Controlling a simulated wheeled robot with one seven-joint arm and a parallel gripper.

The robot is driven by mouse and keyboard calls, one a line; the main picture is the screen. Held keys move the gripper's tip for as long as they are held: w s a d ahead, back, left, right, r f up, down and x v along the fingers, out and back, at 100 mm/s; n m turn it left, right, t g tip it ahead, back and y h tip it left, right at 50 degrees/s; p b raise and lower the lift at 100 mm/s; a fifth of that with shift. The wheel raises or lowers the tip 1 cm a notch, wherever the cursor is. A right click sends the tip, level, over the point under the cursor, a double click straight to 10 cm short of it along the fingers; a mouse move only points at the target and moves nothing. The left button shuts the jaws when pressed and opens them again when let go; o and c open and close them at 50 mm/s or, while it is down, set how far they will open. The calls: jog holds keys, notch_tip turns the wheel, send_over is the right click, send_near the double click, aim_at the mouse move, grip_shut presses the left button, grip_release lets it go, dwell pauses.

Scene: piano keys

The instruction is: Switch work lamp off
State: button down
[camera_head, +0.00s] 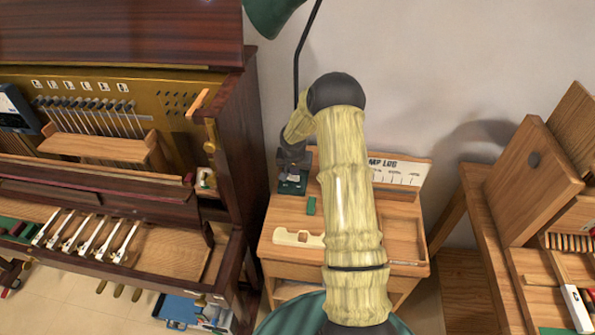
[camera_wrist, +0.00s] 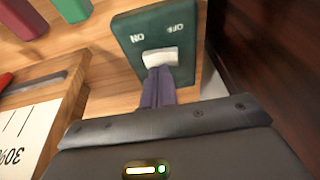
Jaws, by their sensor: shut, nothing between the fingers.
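The work lamp's green shade (camera_head: 268,14) hangs at the top of the head view, on a thin dark stem (camera_head: 305,50). The green switch plate (camera_wrist: 150,22) carries the words ON on the left and OFF on the right, upside down in the wrist view. Its white rocker (camera_wrist: 160,57) sits below the words. My gripper (camera_wrist: 158,72) is shut and empty, with its dark fingertips at the rocker's lower edge. I cannot tell whether they press on it. In the head view my gripper (camera_head: 292,172) is over the switch plate (camera_head: 288,187), partly hiding it.
The small wooden table (camera_head: 285,215) holds a lamp log board (camera_head: 400,170) and a pale wooden piece (camera_head: 298,239). A dark piano cabinet (camera_head: 232,120) stands close on the left. A wooden bench (camera_head: 485,235) with parts is on the right.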

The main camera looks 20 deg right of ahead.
jog(key=shift+d, duration=0.15)
jog(key=r+p, duration=0.2)
jog(key=r, duration=0.1)
jog(key=r+p, duration=0.1)
jog(key=shift+s+d+r, duration=0.1)
jog(key=shift+d+r, duration=0.3)
jog(key=shift+s+d+r+b, duration=0.1)
jog(key=shift+s+r+b, duration=0.15)
jog(key=shift+b, duration=0.25)
notch_tip(320, 180, up, 8)
jog(key=b, duration=0.2)
send_over(298, 177)
jog(key=s, duration=0.4)
jog(key=shift+w, duration=0.15)
jog(key=shift+a+r, duration=0.1)
jog(key=shift+a, duration=0.15)
jog(key=s+a+r+n, duration=0.2)
jog(key=s+a, duration=0.3)
jog(key=s, duration=0.3)
jog(key=s+a+r+n+y, duration=0.1)
jog(key=s+a+r+n, duration=0.1)
jog(key=s+a, duration=0.3)
jog(key=s+a+r+n, duration=0.2)
jog(key=s+a, duration=0.4)
jog(key=s, duration=0.6)
jog(key=shift+r+n+y, duration=0.3)
jog(key=shift+r, duration=0.35)
jog(key=shift+w+a, duration=0.1)
